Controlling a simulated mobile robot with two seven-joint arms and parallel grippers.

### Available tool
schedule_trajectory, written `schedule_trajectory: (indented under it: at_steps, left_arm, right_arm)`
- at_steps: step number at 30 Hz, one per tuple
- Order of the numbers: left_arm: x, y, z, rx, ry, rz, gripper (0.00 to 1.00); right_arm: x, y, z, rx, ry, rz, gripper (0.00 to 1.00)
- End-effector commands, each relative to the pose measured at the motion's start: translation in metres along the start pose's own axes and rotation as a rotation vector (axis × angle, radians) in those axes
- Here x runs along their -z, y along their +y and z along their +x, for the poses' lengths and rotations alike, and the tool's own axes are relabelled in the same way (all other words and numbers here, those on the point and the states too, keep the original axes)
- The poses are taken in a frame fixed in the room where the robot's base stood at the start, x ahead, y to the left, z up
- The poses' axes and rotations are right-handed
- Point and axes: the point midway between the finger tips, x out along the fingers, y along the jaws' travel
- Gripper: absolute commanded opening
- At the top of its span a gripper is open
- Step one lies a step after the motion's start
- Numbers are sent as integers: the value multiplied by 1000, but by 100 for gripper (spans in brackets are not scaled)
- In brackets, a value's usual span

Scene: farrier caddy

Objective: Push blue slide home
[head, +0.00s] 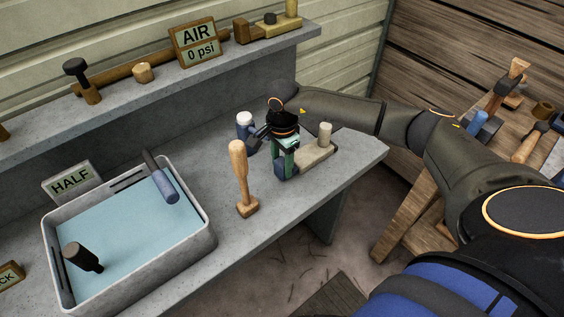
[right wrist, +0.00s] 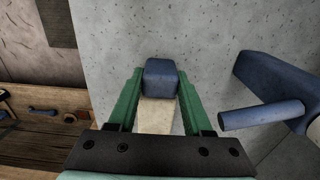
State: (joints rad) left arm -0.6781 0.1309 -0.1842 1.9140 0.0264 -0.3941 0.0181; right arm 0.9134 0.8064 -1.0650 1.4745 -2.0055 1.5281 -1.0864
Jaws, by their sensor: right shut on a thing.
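A blue slide block (head: 281,170) sits at the near left end of a pale beige bar (head: 314,153) on the grey bench. A cream post (head: 325,133) stands at the bar's far right end. My right gripper (head: 287,160) points down with its green fingers shut on the blue slide. In the right wrist view the slide (right wrist: 161,76) shows between the fingertips (right wrist: 160,90), with the beige bar (right wrist: 157,117) running back toward the palm. The fingers hide part of the slide in the head view. My left gripper is out of view.
A blue fitting (head: 245,133) with a pale top stands close left of my gripper; its side stub (right wrist: 262,115) shows in the right wrist view. A wooden mallet (head: 241,175) stands nearer. A water tub (head: 205,236) is at left. The bench's front edge (head: 318,195) is clear.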

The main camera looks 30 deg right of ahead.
Motion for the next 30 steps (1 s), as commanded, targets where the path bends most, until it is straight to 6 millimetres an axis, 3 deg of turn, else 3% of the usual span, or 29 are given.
schedule_trajectory:
  at_steps: [6,30]
  left_arm:
    - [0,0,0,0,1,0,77]
    - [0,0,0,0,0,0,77]
  right_arm:
    - [0,0,0,1,0,0,0]
    - [0,0,-1,1,0,1,0]
